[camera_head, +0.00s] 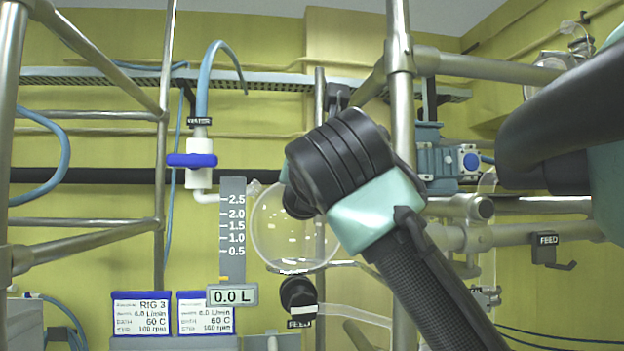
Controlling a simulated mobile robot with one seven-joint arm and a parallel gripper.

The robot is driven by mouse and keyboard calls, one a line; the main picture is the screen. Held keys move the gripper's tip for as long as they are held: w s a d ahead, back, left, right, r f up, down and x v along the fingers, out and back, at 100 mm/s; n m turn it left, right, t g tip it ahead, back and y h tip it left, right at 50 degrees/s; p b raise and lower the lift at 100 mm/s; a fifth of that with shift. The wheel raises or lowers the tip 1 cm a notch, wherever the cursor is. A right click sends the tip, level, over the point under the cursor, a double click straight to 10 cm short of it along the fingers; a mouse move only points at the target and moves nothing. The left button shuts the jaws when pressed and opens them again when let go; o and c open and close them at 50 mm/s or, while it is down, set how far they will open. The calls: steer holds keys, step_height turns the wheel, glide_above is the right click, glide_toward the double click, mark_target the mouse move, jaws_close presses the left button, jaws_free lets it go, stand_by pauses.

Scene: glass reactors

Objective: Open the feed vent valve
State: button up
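A round glass vessel (275,240) stands mid-picture, partly behind my arm. A black knob-like fitting (298,291) with a FEED label (300,324) is below it. Another FEED label (546,239) is on a dark bracket at the right. I cannot make out a vent valve for certain; the area at the top of the vessel is largely covered by my arm's black and mint wrist links. My gripper's fingers do not show, so its state and what it touches are hidden.
A white valve with a blue handle (192,160) under a WATER label stands left of a grey scale (232,215). A display (232,295) reads 0.0 L. Steel posts (401,90) and rails frame the rig. A blue-grey motor-like unit (440,155) is right of my arm.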

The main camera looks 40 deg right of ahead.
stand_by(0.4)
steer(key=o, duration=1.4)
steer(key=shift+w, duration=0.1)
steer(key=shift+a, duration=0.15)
